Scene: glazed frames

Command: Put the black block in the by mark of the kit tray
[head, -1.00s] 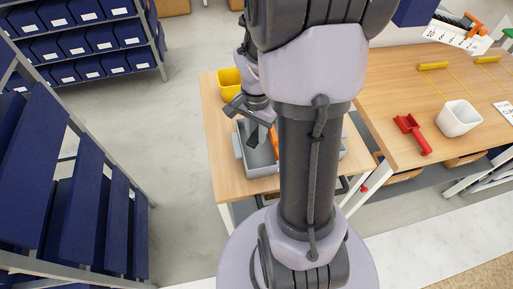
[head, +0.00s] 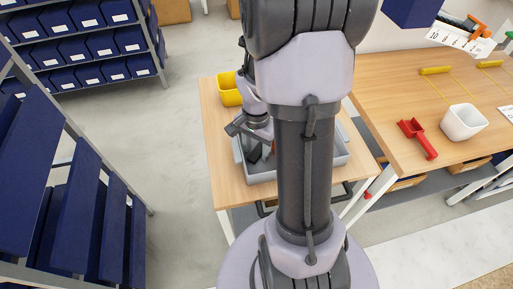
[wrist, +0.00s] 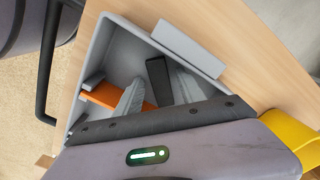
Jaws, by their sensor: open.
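The black block (wrist: 157,80) stands or leans inside the grey kit tray (wrist: 100,55) in the wrist view. My gripper (wrist: 160,90) is open, with one grey finger on each side of the block and gaps showing between. An orange piece (wrist: 105,96) lies in the tray behind the left finger. In the head view my gripper (head: 252,138) is low over the grey tray (head: 262,176), partly hidden by my arm. I cannot make out any mark in the tray, and its near part is hidden by the gripper.
The tray sits on a small wooden table (head: 228,188). A yellow bin (head: 228,90) stands behind it. Blue shelving (head: 90,45) is at the left, with clear floor between.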

